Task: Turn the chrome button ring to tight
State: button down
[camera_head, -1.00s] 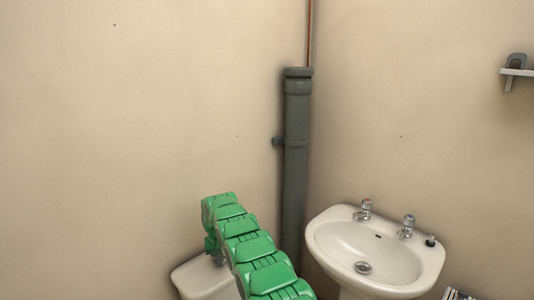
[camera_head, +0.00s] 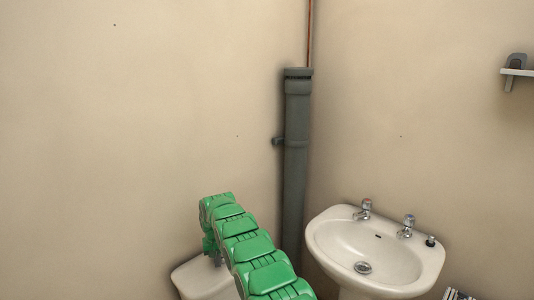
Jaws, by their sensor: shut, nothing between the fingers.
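The white cistern (camera_head: 190,283) stands at the bottom, left of the grey pipe, with only its top and part of its front in view. I cannot make out the chrome button ring; the cistern lid is partly behind my green arm. My gripper (camera_head: 214,257) is small and dark below the bent end of the arm, pointing down at the cistern lid. It is shut with nothing held. Whether its tips touch the lid or a ring I cannot tell.
A grey soil pipe (camera_head: 296,150) runs up the corner behind my arm. A white basin (camera_head: 340,240) with two chrome taps stands to the right. A small shelf (camera_head: 517,72) is on the right wall. The wall left of the arm is bare.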

notch_tip(320, 180, up, 6)
jog(key=shift+s, duration=0.2)
dwell(0.6)
